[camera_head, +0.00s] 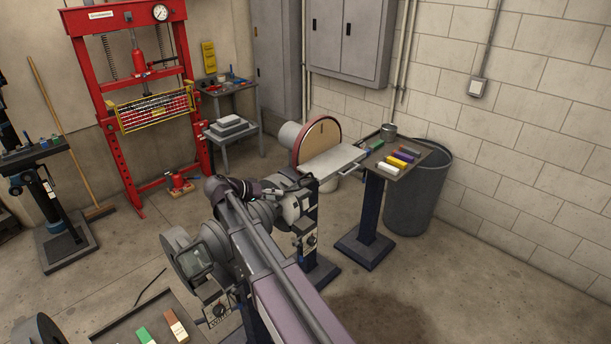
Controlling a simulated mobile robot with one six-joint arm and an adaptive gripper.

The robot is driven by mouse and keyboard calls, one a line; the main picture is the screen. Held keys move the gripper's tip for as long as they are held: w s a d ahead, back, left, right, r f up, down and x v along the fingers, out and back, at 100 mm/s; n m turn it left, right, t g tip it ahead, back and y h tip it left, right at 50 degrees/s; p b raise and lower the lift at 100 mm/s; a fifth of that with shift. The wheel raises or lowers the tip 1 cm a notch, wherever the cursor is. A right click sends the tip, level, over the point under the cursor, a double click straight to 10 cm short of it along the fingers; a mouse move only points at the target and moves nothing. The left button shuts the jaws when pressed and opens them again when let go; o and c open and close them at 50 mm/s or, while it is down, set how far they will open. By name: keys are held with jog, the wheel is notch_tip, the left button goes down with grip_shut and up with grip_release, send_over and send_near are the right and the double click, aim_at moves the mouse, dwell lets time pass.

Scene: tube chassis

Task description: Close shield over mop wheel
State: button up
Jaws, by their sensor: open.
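A grey machine stands low at centre left, partly behind my arm. Its rounded wheel housing (176,244) is on the left, and I take this for the mop wheel's place. A small framed, glassy pane that looks like the shield (199,258) is in front of it, apparently tilted; its exact angle is unclear. The wheel face itself is mostly hidden. My arm reaches up from the bottom centre and bends over the machine. My gripper (268,189) is open, to the right of the wrist and above and right of the shield. Its fingertips are hard to make out, and contact cannot be told.
A disc sander (321,141) with a flat table (332,161) stands behind. A stand with coloured bars (399,158) and a grey bin (417,190) are at right. A red press (139,90) is at back left. A tray (120,333) with bars is at bottom left. The right floor is clear.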

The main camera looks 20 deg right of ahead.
aim_at(305, 176)
jog(key=w+r+m+h, duration=0.1)
jog(key=w+r+h, duration=0.1)
jog(key=w+r, duration=0.2)
jog(key=shift+a, duration=0.1)
jog(key=shift+f, duration=0.1)
jog(key=b+x, duration=0.1)
jog(key=x, duration=0.3)
jog(key=b+x, duration=0.1)
jog(key=x, duration=0.4)
jog(key=b+x, duration=0.1)
jog(key=x, duration=0.3)
jog(key=shift+w+d+b, duration=0.1)
jog(key=shift+d+b, duration=0.2)
jog(key=shift+d, duration=0.1)
jog(key=shift+d, duration=0.1)
grip_shut()
